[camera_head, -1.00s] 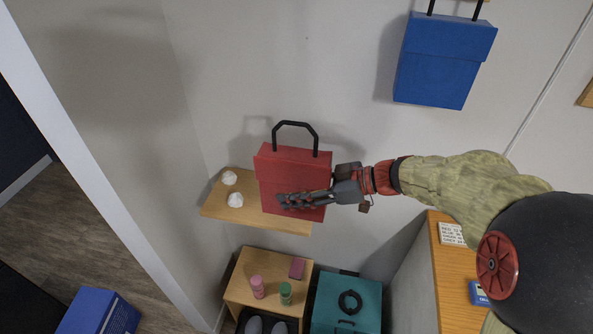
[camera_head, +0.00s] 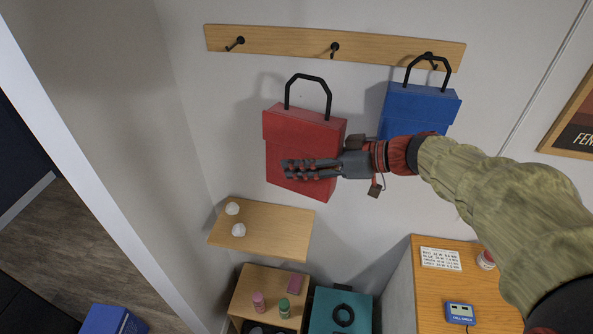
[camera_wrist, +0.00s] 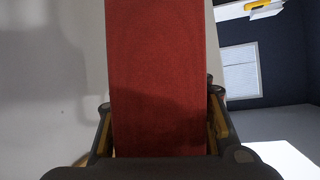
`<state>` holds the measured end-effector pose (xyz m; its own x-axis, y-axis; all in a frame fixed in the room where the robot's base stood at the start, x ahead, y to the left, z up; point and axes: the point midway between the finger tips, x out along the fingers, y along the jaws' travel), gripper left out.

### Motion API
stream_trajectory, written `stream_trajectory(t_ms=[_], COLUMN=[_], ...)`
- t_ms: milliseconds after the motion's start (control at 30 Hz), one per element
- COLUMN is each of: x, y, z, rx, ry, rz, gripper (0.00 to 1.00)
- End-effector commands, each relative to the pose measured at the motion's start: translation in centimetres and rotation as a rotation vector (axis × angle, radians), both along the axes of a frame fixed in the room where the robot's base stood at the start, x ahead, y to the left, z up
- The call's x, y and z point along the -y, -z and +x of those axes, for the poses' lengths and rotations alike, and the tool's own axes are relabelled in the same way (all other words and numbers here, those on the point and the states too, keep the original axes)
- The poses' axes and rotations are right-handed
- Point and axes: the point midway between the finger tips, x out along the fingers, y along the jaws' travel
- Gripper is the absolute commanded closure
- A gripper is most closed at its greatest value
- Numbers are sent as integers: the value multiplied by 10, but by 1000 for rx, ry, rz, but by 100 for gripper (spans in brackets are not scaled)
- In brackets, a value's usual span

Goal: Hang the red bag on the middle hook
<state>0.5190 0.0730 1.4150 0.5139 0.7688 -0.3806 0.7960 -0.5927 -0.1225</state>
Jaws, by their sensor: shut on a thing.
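The red bag (camera_head: 300,135) hangs upright in the air, its black handle (camera_head: 308,80) standing up. My gripper (camera_head: 310,170) is shut on the lower part of the bag. The wrist view shows the red bag (camera_wrist: 162,80) between my fingers. The middle hook (camera_head: 334,48) is on the wooden rail (camera_head: 285,42), bare, above and slightly right of the handle; the handle's top is apart from it in the picture. The bag's depth from the wall is hard to tell.
A blue bag (camera_head: 420,108) hangs by its handle at the right hook, close right of the red bag. The left hook (camera_head: 236,42) is bare. A wooden shelf (camera_head: 270,235) with two white lumps is below. A desk (camera_head: 430,290) stands at lower right.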

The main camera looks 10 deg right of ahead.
Motion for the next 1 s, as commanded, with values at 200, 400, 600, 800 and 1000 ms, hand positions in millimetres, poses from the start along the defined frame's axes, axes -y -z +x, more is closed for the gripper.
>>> stream_trajectory(t_ms=[200, 400, 600, 800, 1000], x=[17, 26, 28, 32, 36], y=[-32, -27, -28, -27, -27], z=[10, 18, 23, 33, 43], rx=[-27, -55, -62, -63, -62], ry=[185, 275, 274, 273, 272], rz=[27, 55, 62, 63, 61], gripper=[95, 95, 95, 95, 95])
